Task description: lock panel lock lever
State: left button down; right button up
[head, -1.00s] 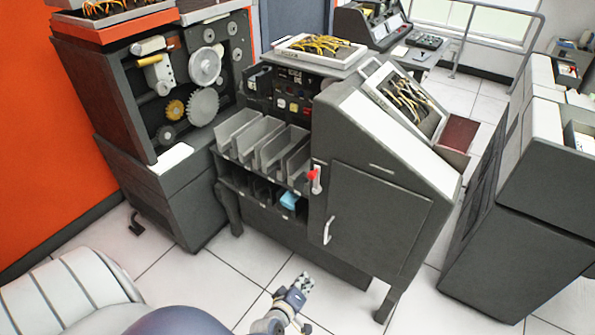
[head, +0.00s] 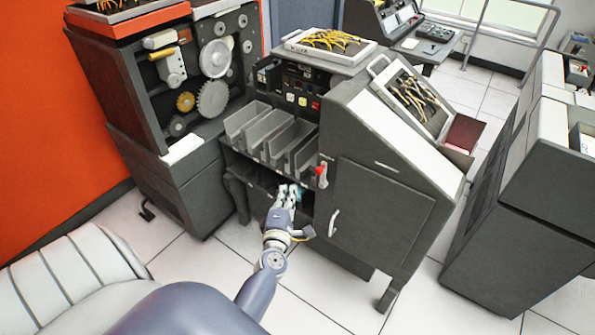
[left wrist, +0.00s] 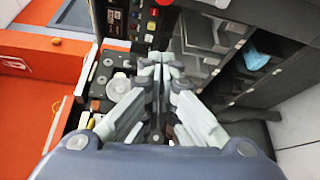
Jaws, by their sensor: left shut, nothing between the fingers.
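The panel lock lever (head: 321,175), with a red knob and a pale base, is on the front of the grey machine, between the card trays and the side door. My left gripper (head: 291,188) is in front of the lower bins, left of and slightly below the lever, apart from it in the picture. Its fingers are together and empty; they also show in the left wrist view (left wrist: 160,62). I cannot make out the lever in the left wrist view. My right gripper is not in view.
Grey card trays (head: 262,136) stick out above the bins. A blue item (left wrist: 256,58) lies in a lower bin. A grey door (head: 380,225) with a white handle (head: 334,222) is right of the lever. A white padded seat (head: 70,275) stands at the lower left.

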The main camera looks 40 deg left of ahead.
aim_at(321, 177)
pick_arm(q)
jog(key=r+b+x, duration=0.1)
jog(key=b+x, duration=0.1)
jog(key=x, duration=0.8)
jog(key=d, duration=0.4)
jog(key=shift+w+d+f+p, duration=0.1)
jog(key=shift+d+f+p, duration=0.1)
jog(key=shift+p, duration=0.2)
jog(key=shift+a, duration=0.1)
jog(key=shift+d+m+b, duration=0.3)
jog(key=shift+b, duration=0.2)
